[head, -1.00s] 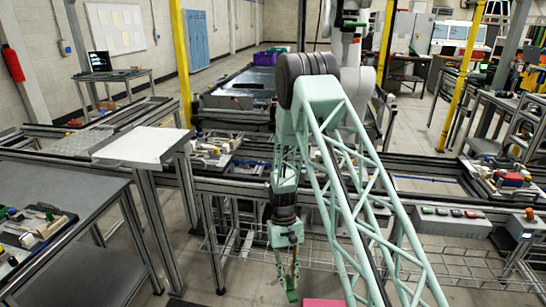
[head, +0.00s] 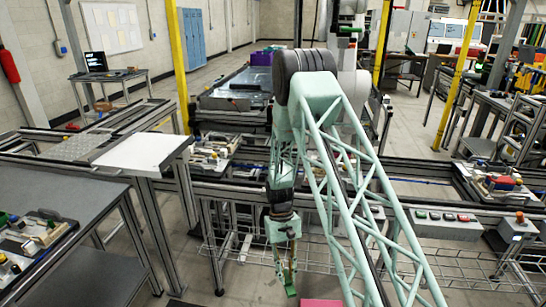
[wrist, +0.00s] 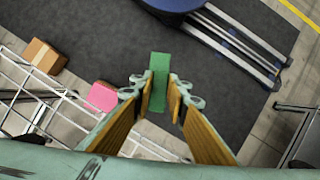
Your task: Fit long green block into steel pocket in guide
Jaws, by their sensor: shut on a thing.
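My gripper (head: 289,272) hangs low over the floor near the bottom middle of the head view, pointing down. In the wrist view my gripper (wrist: 160,88) has its two fingers shut on the long green block (wrist: 159,72). The green block sticks out beyond the fingertips; its lower end also shows in the head view (head: 290,291). The block touches nothing else that I can see. I cannot make out the guide with the steel pocket in either view.
A tray with small parts (head: 22,238) lies on the grey table (head: 85,205) at left. A white-topped stand (head: 140,152) is beside it. A pallet with red and other parts (head: 485,189) is at right. A pink block (head: 320,302) and a wire rack (head: 440,264) are low down.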

